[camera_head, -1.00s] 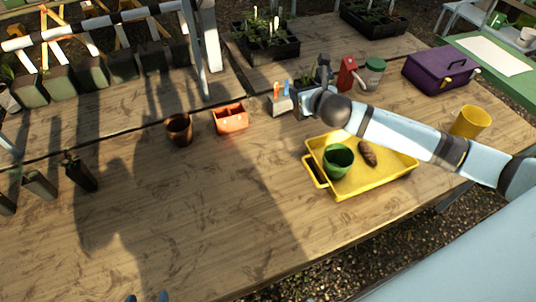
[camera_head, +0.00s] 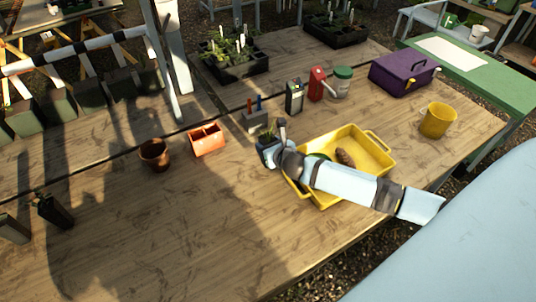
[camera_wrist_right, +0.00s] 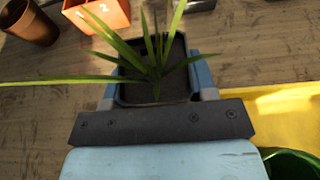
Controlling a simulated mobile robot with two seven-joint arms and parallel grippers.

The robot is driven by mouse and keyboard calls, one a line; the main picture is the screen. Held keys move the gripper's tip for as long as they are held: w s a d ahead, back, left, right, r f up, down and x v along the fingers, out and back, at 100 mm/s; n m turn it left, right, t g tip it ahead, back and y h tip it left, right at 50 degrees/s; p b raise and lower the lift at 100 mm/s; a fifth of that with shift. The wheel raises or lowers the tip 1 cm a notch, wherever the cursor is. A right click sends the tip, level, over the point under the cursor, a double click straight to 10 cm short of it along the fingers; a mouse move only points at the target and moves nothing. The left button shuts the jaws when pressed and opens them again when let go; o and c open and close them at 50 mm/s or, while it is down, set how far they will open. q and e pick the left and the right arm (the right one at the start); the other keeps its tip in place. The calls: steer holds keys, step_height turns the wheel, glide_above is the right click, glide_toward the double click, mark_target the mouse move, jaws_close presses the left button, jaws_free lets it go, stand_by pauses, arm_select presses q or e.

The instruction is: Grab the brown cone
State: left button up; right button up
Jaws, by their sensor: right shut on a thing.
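The brown cone (camera_head: 345,157) lies in the yellow tray (camera_head: 375,151), just beyond my right forearm. My right gripper (camera_head: 268,147) is left of the tray, apart from the cone. It is shut on a dark square pot with a spiky green plant. In the right wrist view the pot (camera_wrist_right: 152,92) sits between the two blue-grey fingers. A green pot (camera_head: 318,157) in the tray is mostly hidden by my right arm; its rim shows in the right wrist view (camera_wrist_right: 290,162). My left gripper is not in view.
A brown pot (camera_head: 154,154) and an orange divided box (camera_head: 206,140) stand left of the gripper. A grey holder (camera_head: 256,121), dark box (camera_head: 294,96), red container (camera_head: 316,84), yellow pot (camera_head: 437,120) and purple case (camera_head: 404,74) stand behind or right.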

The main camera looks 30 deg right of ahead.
steer(key=shift+f, duration=2.05)
steer(key=shift+f+b, duration=0.2)
steer(key=shift+b, duration=0.15)
steer(key=o, duration=1)
steer(key=shift+r, duration=0.1)
